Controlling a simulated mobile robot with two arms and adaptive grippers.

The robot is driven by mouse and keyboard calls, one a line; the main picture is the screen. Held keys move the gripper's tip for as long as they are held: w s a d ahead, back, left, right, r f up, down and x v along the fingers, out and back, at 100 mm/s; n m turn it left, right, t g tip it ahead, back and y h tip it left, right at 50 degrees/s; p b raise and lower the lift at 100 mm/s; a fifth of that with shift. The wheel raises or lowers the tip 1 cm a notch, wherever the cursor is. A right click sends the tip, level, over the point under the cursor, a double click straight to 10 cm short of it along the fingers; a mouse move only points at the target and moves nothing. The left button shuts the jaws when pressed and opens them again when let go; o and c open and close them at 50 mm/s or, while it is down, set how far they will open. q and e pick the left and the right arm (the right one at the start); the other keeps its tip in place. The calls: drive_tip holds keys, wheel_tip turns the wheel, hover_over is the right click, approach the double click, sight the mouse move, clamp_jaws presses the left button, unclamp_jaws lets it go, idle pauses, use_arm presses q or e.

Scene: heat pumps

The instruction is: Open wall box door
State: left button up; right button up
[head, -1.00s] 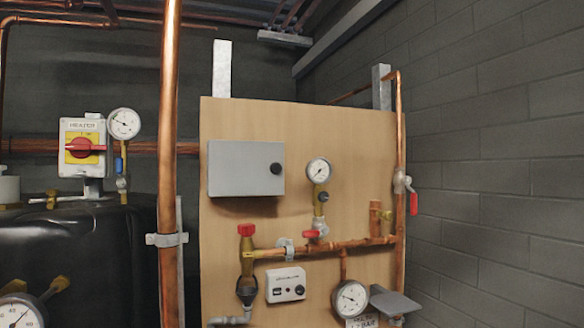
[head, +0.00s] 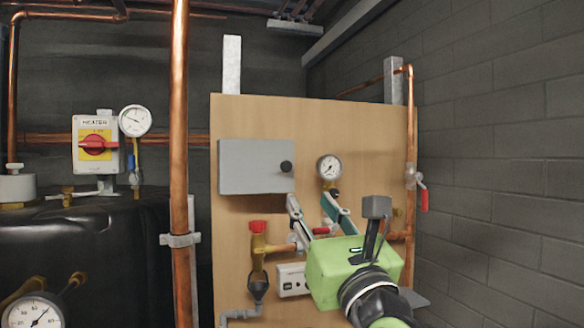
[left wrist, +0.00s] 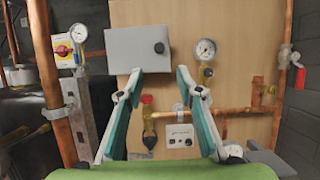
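The grey wall box (head: 256,166) is mounted on the upper part of the wooden board, and its door is shut. A round black knob (head: 286,167) sits at the right side of its door. My left gripper (head: 314,205) is open and empty, below and to the right of the box, with its fingers pointing up toward it. In the left wrist view the box (left wrist: 135,52) and its knob (left wrist: 159,48) appear beyond the spread fingertips (left wrist: 158,80). My right gripper is not in view.
A pressure gauge (head: 329,168) is right of the box. A red-handled valve (head: 258,228) and copper pipes lie below it. A vertical copper pipe (head: 180,120) stands left of the board (head: 370,120). A small white control box (head: 291,280) is partly behind my gripper.

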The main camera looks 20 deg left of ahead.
sight(287, 167)
use_arm(q)
drive_tip(key=p+x, duration=0.6)
drive_tip(key=x, duration=0.7)
drive_tip(key=shift+s+r+p, duration=0.15)
drive_tip(key=shift+r+p, duration=0.05)
drive_tip(key=shift+p, duration=0.2)
drive_tip(key=shift+w+a+r, duration=0.1)
drive_tip(key=shift+w+a, duration=0.2)
drive_tip(key=shift+w, duration=0.2)
clamp_jaws()
